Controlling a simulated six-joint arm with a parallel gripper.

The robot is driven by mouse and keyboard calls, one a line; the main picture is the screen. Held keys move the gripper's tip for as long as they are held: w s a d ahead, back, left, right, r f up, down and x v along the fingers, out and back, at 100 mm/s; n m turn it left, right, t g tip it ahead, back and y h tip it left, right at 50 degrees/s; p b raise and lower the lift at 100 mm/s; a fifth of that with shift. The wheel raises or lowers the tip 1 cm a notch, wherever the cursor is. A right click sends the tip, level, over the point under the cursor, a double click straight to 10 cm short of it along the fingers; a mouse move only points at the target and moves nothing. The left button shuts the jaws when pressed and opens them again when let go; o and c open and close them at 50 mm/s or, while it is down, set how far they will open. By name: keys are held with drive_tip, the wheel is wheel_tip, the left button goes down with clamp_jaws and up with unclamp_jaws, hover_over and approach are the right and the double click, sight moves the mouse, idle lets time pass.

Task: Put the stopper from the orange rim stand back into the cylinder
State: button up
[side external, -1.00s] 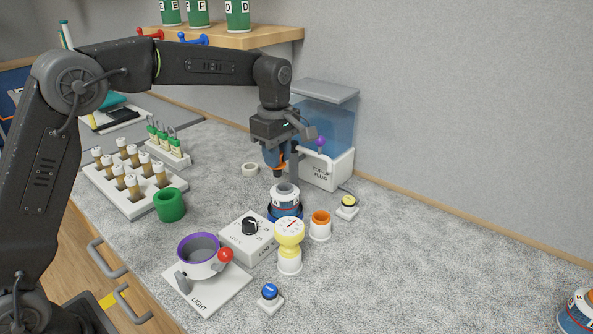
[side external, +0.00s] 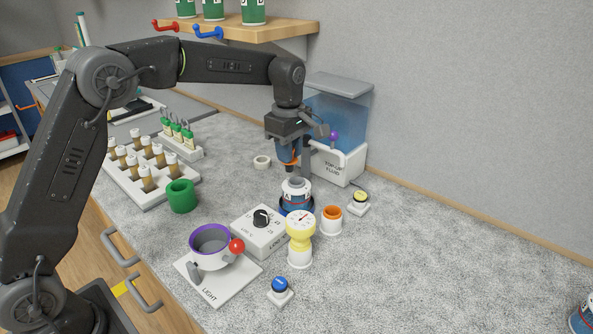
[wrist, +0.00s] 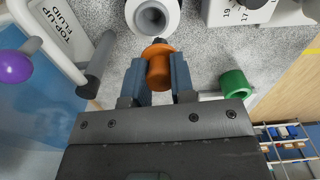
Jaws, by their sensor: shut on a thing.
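My gripper (wrist: 158,75) is shut on the orange stopper (wrist: 158,62), which sits between the two blue-grey fingers in the wrist view. In the side view my gripper (side external: 289,160) hangs just above the cylinder, with a bit of orange showing at its fingers. The cylinder (side external: 296,187) is white above with a blue lower part and stands upright. Its round open mouth (wrist: 152,17) shows at the top of the wrist view, just beyond the stopper and apart from it. The orange rim stand (side external: 331,220) is a white cup to the right of the cylinder.
A yellow dial gauge (side external: 300,224) and a white knob box (side external: 260,230) stand in front of the cylinder. A fluid tank (side external: 337,125) with a purple-tipped lever (side external: 333,135) is close behind my gripper. A green ring (side external: 181,196) lies left.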

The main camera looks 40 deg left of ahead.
sight(296, 160)
drive_tip(key=shift+w+d+f, duration=0.4)
drive_tip(key=shift+d+f, duration=0.1)
drive_tip(key=shift+d, duration=0.25)
drive_tip(key=shift+f, duration=2.05)
drive_tip(key=shift+f, duration=0.15)
drive_tip(key=o, duration=0.9)
